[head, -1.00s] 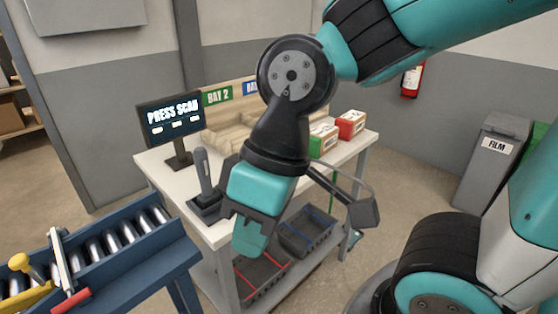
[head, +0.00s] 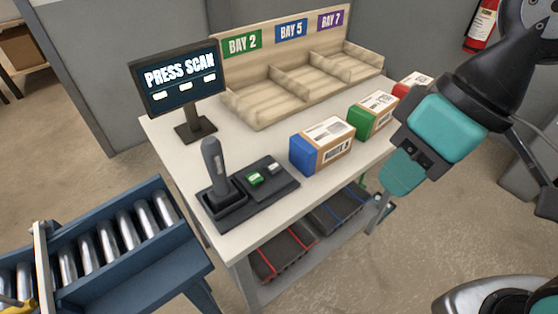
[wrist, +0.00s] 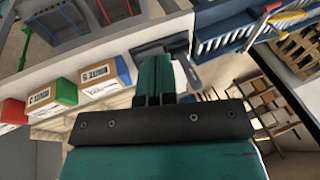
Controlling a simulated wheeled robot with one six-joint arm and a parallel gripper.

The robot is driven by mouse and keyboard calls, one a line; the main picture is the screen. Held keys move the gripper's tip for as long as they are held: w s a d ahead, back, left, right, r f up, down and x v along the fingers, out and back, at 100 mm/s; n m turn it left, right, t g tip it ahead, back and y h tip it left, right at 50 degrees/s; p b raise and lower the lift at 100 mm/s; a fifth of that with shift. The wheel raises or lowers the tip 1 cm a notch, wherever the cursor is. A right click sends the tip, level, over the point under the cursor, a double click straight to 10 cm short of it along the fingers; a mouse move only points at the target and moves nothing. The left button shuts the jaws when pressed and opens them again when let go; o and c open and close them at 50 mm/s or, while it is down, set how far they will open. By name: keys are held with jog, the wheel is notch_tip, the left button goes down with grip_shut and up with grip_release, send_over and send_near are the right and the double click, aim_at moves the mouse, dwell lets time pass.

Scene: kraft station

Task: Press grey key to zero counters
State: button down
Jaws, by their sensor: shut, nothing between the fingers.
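The grey key (head: 274,168) is small and pale. It sits beside a green key (head: 255,179) on a black key pad (head: 276,184) on the white bench. My gripper (head: 398,186) is shut and empty, in front of the bench's right part. It is apart from the keys and to their right in the head view. In the wrist view my shut gripper (wrist: 155,68) covers part of a dark pad (wrist: 160,45); I cannot make out the keys there. The screen (head: 180,78) reads "PRESS SCAN".
A handheld scanner (head: 213,165) stands in its holder left of the keys. Blue (head: 318,145), green (head: 373,115) and red (head: 414,84) boxes stand to their right. A wooden rack (head: 260,105) is at the back. A roller conveyor (head: 105,243) is at the lower left.

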jog(key=w+a+f+n+t+y+p, duration=0.1)
jog(key=w+a+n+p, duration=0.15)
jog(key=w, duration=0.35)
jog(key=w+a+f+n+t+p, duration=0.1)
jog(key=w+a+n+t, duration=0.1)
jog(key=w+a, duration=0.3)
jog(key=n+t+y+p, duration=0.1)
jog(key=n+t+p, duration=0.2)
jog(key=n, duration=0.4)
send_over(273, 168)
notch_tip(273, 168, down, 7)
jog(key=shift+t, duration=0.3)
jog(key=shift+f, duration=0.15)
jog(key=shift+m, duration=0.25)
notch_tip(273, 168, down, 9)
jog(key=b, duration=0.6)
jog(key=shift+r, duration=0.2)
jog(key=shift+b, duration=0.3)
jog(key=shift+f+b, duration=0.4)
jog(key=shift+b, duration=0.05)
